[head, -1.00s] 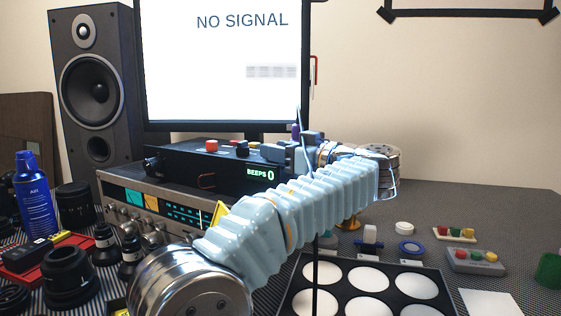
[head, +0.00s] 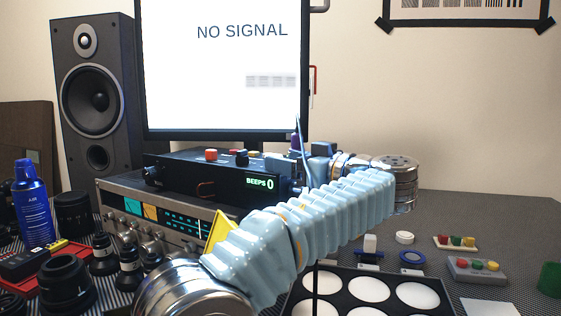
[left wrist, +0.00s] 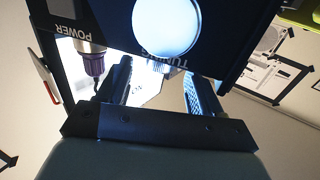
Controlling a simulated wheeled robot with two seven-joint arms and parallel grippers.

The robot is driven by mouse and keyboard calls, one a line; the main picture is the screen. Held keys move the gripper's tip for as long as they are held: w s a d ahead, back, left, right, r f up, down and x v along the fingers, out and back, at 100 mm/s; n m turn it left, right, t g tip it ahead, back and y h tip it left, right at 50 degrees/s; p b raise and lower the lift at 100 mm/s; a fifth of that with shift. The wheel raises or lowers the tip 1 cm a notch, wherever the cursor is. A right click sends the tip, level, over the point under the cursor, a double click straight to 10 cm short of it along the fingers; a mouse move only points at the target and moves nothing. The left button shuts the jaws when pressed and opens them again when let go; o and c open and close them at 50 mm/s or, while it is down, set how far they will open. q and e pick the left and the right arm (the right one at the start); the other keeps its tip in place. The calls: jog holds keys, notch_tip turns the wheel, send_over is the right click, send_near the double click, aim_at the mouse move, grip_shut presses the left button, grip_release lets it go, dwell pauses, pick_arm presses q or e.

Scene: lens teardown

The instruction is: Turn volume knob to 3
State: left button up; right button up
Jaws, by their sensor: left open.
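A silver receiver (head: 185,238) with a lit dial and several front knobs (head: 130,237) stands under a black box (head: 190,175) whose display reads BEEPS 0. I cannot tell which knob is the volume knob. My left arm crosses in front of the receiver's right part and hides it. My left gripper (head: 310,153) is by the black box's right end, partly hidden by my own arm. In the left wrist view the gripper (left wrist: 157,76) is open and empty. A dark panel (left wrist: 217,42) with upside-down POWER lettering and a bright round disc (left wrist: 167,22) is close beyond the fingers.
A monitor (head: 225,85) is behind the black box and a speaker (head: 97,90) at left. Lenses (head: 68,283) and a blue air can (head: 35,205) crowd the left. A black tray (head: 330,294) lies in front.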

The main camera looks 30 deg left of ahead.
pick_arm(q)
jog(key=v, duration=1.1)
jog(key=shift+f, duration=0.1)
